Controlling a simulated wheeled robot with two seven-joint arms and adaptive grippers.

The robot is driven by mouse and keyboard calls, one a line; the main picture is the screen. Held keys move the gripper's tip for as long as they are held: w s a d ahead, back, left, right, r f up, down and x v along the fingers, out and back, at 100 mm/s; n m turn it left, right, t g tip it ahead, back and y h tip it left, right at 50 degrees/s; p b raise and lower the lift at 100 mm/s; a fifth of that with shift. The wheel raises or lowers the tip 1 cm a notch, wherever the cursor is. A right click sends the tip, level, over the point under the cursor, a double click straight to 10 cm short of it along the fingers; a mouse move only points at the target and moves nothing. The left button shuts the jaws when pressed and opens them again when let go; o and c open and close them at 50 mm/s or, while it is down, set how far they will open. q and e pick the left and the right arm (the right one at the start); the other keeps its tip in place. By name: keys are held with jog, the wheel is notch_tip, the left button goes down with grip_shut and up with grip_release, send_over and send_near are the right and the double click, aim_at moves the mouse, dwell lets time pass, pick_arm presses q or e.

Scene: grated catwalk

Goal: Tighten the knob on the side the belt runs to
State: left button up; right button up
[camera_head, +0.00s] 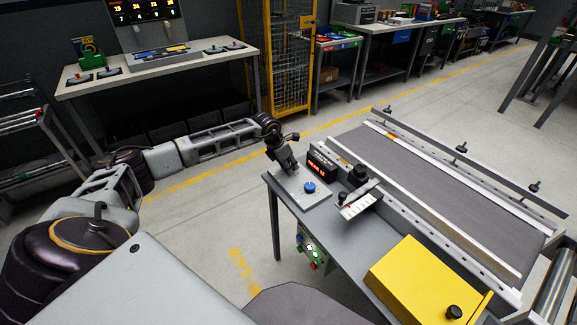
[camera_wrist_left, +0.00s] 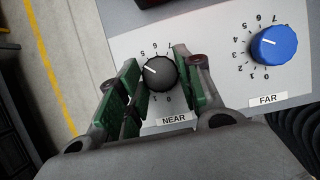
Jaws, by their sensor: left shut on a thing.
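My left gripper (camera_head: 287,170) reaches down over a light control plate (camera_head: 320,202) at the table's far-left corner. In the left wrist view its green-padded fingers (camera_wrist_left: 160,83) are shut on a black knob (camera_wrist_left: 161,73) labelled NEAR, one pad on each side. The knob's white mark points up and left; part of its number scale is hidden by the fingers. A blue knob (camera_wrist_left: 274,43) labelled FAR stands free to its right, its mark toward about 4. The blue knob also shows in the head view (camera_head: 309,187). My right gripper is not in view.
A grey conveyor belt (camera_head: 430,190) with side rails runs beside the plate. A small red-lit display (camera_head: 317,170) stands behind the blue knob.

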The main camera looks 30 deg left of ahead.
pick_arm(q)
jog(key=shift+m+h, duration=0.3)
jog(key=shift+m, duration=0.2)
jog(key=shift+m+b, duration=0.4)
jog(key=shift+m, duration=0.2)
jog(key=shift+m+h, duration=0.3)
jog(key=shift+m, duration=0.3)
jog(key=shift+w+a+m+g+h+b, duration=0.15)
jog(key=shift+m+g+h+b, duration=0.4)
jog(key=shift+m, duration=0.85)
jog(key=shift+m+g+b, duration=0.35)
jog(key=shift+m+b, duration=0.25)
jog(key=shift+m, duration=0.8)
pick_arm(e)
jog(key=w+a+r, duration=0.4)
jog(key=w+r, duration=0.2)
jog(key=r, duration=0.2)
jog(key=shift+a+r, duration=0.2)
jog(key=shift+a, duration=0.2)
pick_arm(q)
jog(key=shift+g, duration=0.3)
